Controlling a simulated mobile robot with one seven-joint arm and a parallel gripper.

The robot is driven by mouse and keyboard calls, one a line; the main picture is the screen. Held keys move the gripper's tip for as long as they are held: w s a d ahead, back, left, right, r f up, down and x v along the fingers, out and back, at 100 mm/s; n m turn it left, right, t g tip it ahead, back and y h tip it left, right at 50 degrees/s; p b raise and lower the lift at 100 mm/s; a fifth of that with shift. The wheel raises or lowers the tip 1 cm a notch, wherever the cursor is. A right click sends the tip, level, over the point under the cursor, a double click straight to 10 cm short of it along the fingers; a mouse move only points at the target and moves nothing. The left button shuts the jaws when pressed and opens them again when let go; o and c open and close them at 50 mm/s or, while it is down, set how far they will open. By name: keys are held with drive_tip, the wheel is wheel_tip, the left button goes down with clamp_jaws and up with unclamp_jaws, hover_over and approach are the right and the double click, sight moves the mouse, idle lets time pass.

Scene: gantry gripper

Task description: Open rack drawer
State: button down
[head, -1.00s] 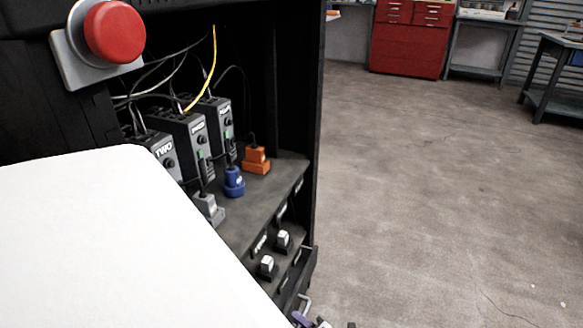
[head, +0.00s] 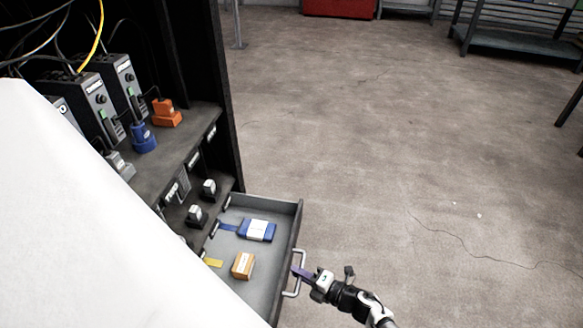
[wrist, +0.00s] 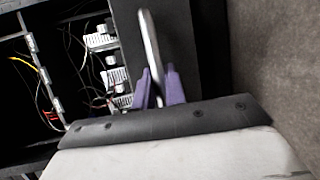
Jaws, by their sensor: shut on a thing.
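The rack drawer (head: 266,288) is pulled out at the bottom of the black rack (head: 215,90), and its grey inside shows in the head view. Its metal bar handle (head: 300,258) is on the drawer's front face. My gripper (head: 299,272) is at the handle, coming from the right. In the wrist view its purple fingers (wrist: 159,88) are closed on the handle bar (wrist: 150,50). A blue item with a white band (head: 257,230) and a tan block (head: 243,265) lie in the drawer. The drawer's near left part is hidden behind a white surface.
A white surface (head: 60,220) fills the lower left. Above the drawer, a rack shelf (head: 180,140) holds orange (head: 166,113) and blue (head: 143,138) plugs and dark modules. Open concrete floor (head: 400,150) lies right of the drawer. A workbench (head: 515,45) stands far off.

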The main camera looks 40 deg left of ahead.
drive_tip(key=shift+w+d, duration=0.5)
drive_tip(key=shift+d, duration=0.4)
drive_tip(key=c, duration=1.7)
unclamp_jaws()
drive_tip(key=shift+c, duration=0.2)
drive_tip(key=w+d+r, duration=0.1)
drive_tip(key=d+r, duration=0.1)
drive_tip(key=d, duration=1.1)
drive_tip(key=shift+w+d+r+p, duration=0.25)
drive_tip(key=shift+p, duration=0.15)
drive_tip(key=shift+r, duration=0.1)
